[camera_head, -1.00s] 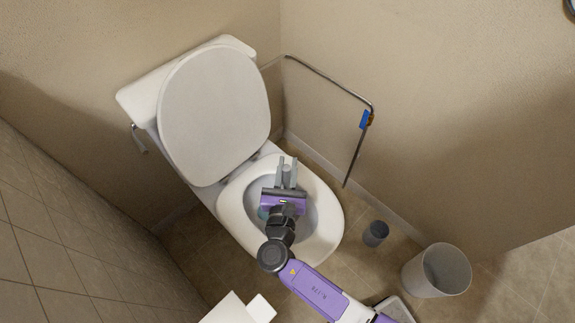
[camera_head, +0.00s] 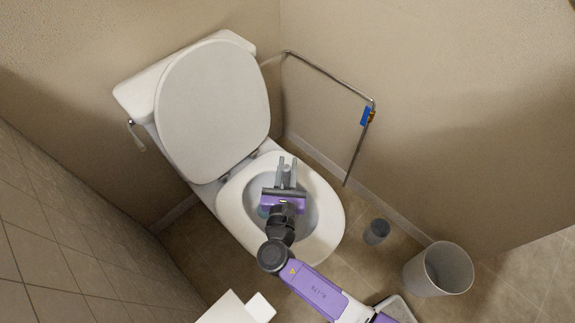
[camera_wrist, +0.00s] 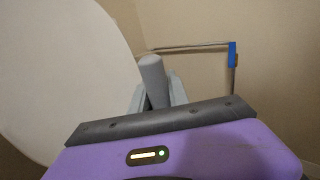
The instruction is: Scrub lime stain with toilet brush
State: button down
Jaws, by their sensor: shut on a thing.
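The toilet (camera_head: 232,207) stands in the corner with its lid (camera_head: 213,112) raised and its bowl open. My gripper (camera_head: 287,165) is over the bowl, its fingers pointing toward the tank side. It is shut on a grey rounded handle, which I take to be the toilet brush (camera_wrist: 152,75); in the wrist view the handle's end shows between the two fingers. The brush head is hidden below my gripper. A small teal patch (camera_head: 263,212) shows inside the bowl at the left of my wrist; I cannot tell whether it is the lime stain.
A small dark cup (camera_head: 376,232) and a grey bin (camera_head: 438,270) stand on the floor right of the toilet. A metal grab rail (camera_head: 330,76) with a blue item (camera_head: 366,116) is on the right wall. A white object (camera_head: 236,309) is at the bottom.

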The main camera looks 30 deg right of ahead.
jog(key=shift+f+b, duration=0.4)
jog(key=shift+f, duration=0.15)
jog(key=shift+d, duration=0.1)
jog(key=shift+w+d+r, duration=0.1)
jog(key=shift+w+d, duration=0.15)
jog(key=shift+d, duration=0.35)
jog(key=shift+a, duration=0.1)
jog(key=shift+w+a, duration=0.5)
jog(key=shift+a, duration=0.35)
jog(key=shift+s, duration=0.1)
jog(key=shift+s+a+f, duration=0.15)
jog(key=shift+s+a, duration=0.1)
jog(key=shift+s, duration=0.25)
jog(key=shift+s+a+f, duration=0.1)
jog(key=shift+s+a, duration=0.1)
jog(key=shift+s, duration=0.25)
